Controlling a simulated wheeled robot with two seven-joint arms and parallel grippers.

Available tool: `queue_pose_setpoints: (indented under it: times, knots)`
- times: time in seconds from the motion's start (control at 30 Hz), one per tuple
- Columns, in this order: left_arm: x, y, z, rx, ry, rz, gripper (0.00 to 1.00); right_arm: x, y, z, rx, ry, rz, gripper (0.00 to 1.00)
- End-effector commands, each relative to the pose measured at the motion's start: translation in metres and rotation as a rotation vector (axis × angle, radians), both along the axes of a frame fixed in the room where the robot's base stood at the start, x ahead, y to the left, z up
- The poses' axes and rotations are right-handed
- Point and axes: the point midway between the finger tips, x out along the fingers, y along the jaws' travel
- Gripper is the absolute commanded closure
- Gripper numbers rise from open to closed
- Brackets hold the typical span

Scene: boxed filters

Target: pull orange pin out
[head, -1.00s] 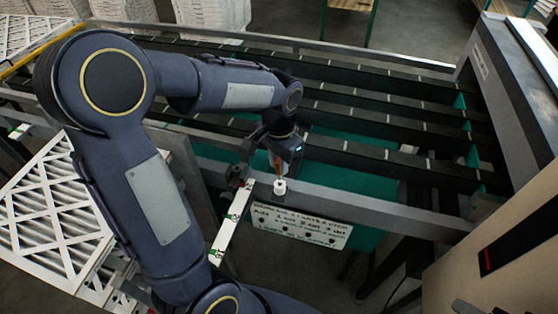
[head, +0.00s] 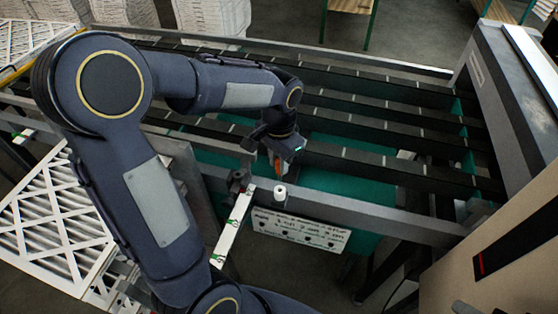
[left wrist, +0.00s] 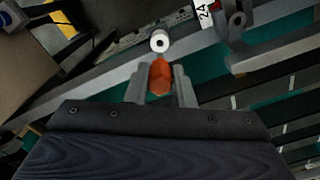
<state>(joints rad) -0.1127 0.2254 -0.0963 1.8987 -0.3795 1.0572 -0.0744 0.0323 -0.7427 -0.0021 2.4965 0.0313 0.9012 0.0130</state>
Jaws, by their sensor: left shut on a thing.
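My left gripper (left wrist: 160,88) is shut on the orange pin (left wrist: 160,75), which sits between its two grey fingers in the left wrist view. In the head view the left gripper (head: 277,160) hangs above the front rail, with a bit of orange showing below it. A white round holder (head: 280,192) stands on the rail below the gripper. In the left wrist view the holder (left wrist: 160,41) shows its top with a dark hole, and the pin appears apart from it. The right gripper is in neither view.
A white label strip (head: 232,226) and a white sign (head: 300,229) hang at the front rail (head: 380,212). Dark conveyor rails over green panels lie behind. Pleated filters (head: 50,225) are at the left. A grey machine housing (head: 505,90) stands at the right.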

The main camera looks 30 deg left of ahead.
Motion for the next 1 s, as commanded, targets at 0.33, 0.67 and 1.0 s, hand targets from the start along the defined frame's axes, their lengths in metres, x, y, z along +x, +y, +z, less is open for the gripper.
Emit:
queue_pose_setpoints:
  times: [0.33,0.67,1.0]
  knots:
    - [0.001,0.0,0.029,0.0,-0.003,0.0,1.0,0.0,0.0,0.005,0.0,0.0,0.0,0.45]
    - [0.0,0.0,0.055,-0.001,-0.002,-0.001,1.0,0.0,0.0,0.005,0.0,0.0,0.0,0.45]
    - [0.0,0.0,0.074,0.0,-0.001,0.0,1.0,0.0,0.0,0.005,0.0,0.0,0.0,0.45]
